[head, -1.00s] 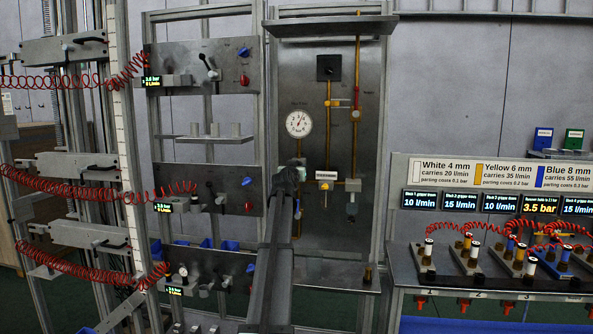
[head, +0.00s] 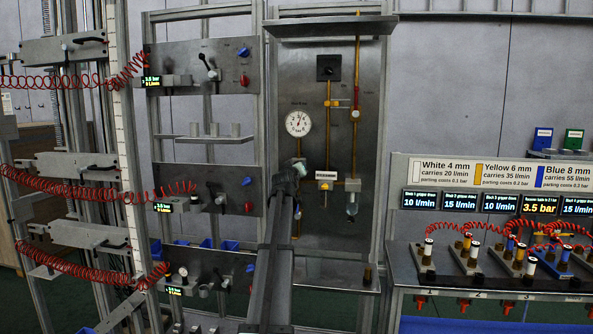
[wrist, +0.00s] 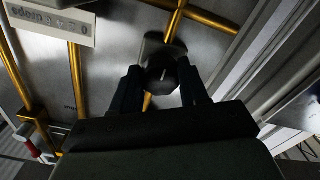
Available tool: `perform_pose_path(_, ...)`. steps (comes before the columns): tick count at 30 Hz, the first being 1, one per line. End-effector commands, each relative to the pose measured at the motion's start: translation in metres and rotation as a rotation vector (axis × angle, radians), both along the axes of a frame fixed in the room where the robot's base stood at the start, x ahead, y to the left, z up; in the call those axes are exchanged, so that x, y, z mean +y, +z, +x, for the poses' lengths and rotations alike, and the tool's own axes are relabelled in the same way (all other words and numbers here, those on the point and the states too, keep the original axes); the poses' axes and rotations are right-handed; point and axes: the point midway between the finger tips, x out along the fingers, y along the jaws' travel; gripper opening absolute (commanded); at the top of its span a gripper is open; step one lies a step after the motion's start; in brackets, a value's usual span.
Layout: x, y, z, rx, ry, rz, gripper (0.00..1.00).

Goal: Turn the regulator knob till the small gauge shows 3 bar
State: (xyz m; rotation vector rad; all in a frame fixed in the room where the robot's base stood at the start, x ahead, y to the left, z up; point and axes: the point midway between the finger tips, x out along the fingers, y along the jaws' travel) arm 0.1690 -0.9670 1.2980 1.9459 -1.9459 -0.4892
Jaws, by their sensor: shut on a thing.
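My gripper (wrist: 160,85) is shut on a dark round regulator knob (wrist: 161,74), one finger on each side of it in the wrist view. The knob bears a pale mark and sits in front of a grey body on a brass pipe. In the head view my gripper (head: 298,166) is at the steel panel, below a large white dial gauge (head: 298,123), and hides the knob. A small pale round dial (head: 355,114) shows on the right brass pipe; I cannot tell whether it is the small gauge. Its reading is too small to make out.
Brass pipes with a white label (head: 326,175) run right of my gripper. The label also shows in the wrist view (wrist: 52,22). A grey metal upright (wrist: 265,50) stands close to the right there. A shelf (head: 333,273) juts out below the panel.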

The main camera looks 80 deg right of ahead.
Motion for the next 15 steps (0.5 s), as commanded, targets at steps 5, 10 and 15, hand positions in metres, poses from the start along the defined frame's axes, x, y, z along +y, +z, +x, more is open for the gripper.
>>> perform_pose_path(5, -0.0001, 0.0003, -0.0002, 0.064, 0.0, 0.0, 0.14)
perform_pose_path(10, -0.0001, 0.0004, -0.0003, 0.093, 0.0, 0.0, 0.14)
perform_pose_path(15, -0.0001, 0.0004, -0.0003, 0.098, 0.0, 0.0, 0.14)
